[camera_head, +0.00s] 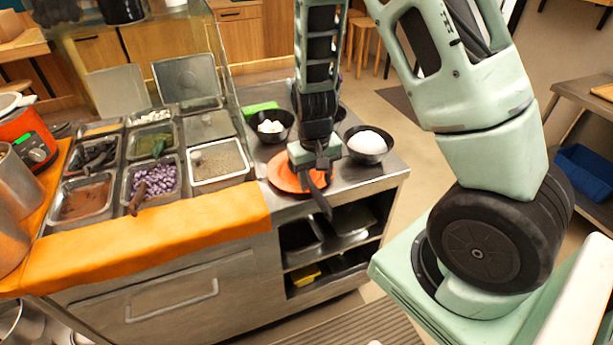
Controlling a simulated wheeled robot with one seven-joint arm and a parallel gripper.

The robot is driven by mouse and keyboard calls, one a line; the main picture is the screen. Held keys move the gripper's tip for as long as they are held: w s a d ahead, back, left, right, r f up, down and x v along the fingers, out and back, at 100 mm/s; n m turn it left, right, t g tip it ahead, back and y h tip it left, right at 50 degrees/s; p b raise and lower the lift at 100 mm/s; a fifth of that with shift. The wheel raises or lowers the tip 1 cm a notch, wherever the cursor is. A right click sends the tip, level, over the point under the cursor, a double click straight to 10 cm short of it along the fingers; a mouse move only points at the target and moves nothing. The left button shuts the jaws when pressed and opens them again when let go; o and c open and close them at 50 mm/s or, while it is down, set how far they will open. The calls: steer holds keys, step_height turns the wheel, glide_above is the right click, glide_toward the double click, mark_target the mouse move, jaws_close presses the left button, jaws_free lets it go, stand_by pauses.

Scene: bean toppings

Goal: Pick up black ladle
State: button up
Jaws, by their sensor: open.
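My gripper (318,190) hangs over the right part of the steel counter, above an orange plate (281,177). Its dark fingers point down and are apart, with nothing seen between them. No ladle can be made out with certainty. A dark brown handle (137,199) sticks out over the front rim of the pan of purple beans (156,181), to the left of my gripper. Dark shapes (92,157) lie in the pan behind and left of it; I cannot tell whether one is the black ladle.
Several steel topping pans fill the counter's left, with raised lids (187,78) behind. A black bowl of white pieces (270,126) and a black bowl with a white mound (368,145) flank my arm. An orange cloth (150,238) covers the front edge. An orange appliance (28,135) stands far left.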

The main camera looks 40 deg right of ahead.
mark_target(316, 190)
steer(key=shift+d+f, duration=0.15)
steer(key=shift+f, duration=1.8)
steer(key=shift+c, duration=0.4)
jaws_close()
steer(key=shift+r, duration=0.1)
